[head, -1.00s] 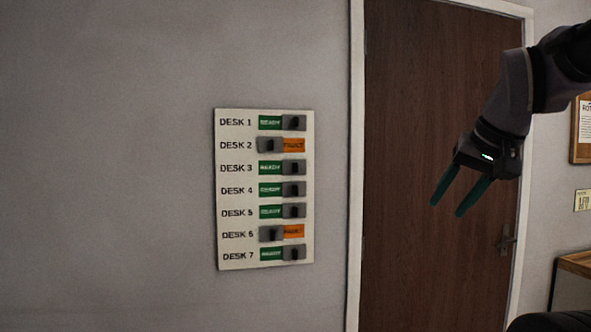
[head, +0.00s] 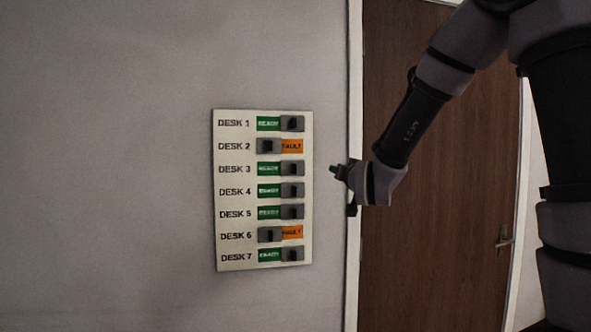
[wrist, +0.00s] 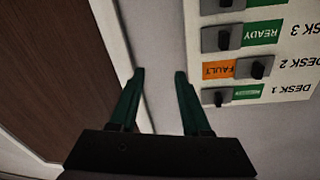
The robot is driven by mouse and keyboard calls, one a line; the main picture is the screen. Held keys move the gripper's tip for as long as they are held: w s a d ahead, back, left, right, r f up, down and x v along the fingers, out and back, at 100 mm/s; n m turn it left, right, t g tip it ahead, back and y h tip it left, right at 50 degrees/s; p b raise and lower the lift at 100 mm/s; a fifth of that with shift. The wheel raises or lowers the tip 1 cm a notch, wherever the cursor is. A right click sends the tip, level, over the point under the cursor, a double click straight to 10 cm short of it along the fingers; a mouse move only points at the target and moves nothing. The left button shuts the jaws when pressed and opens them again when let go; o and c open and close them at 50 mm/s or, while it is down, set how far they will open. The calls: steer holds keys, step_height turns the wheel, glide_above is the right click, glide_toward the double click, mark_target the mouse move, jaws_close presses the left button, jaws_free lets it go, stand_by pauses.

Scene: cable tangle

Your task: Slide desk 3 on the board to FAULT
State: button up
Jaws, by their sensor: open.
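The white board (head: 225,200) hangs on the wall with rows DESK 1 to DESK 7. The desk 3 slider (head: 291,169) is a grey block with a dark knob at the right of its row, with green READY showing on its left. In the wrist view the board is upside down, and the desk 3 slider (wrist: 222,38) shows near the top. My gripper (head: 335,170) is just right of the board, about level with the desk 3 row and apart from it. In the wrist view my gripper (wrist: 160,72) is open and empty, with bare wall between its green fingers.
Desk 2 (head: 268,146) and desk 6 (head: 269,234) sliders are at the left with orange FAULT showing. The other rows show READY. A brown door (head: 430,240) with a white frame (head: 353,270) stands right of the board. The wall left of the board is clear.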

mark_target(294, 166)
steer(key=s+a+f+n+t+y, duration=0.2)
steer(key=a+f+n+t+y, duration=0.15)
steer(key=a, duration=0.75)
steer(key=shift+n+h, duration=0.25)
steer(key=shift+n, duration=0.2)
steer(key=x, duration=1)
steer(key=shift+w+r, duration=0.1)
steer(key=shift+w, duration=0.35)
jaws_close()
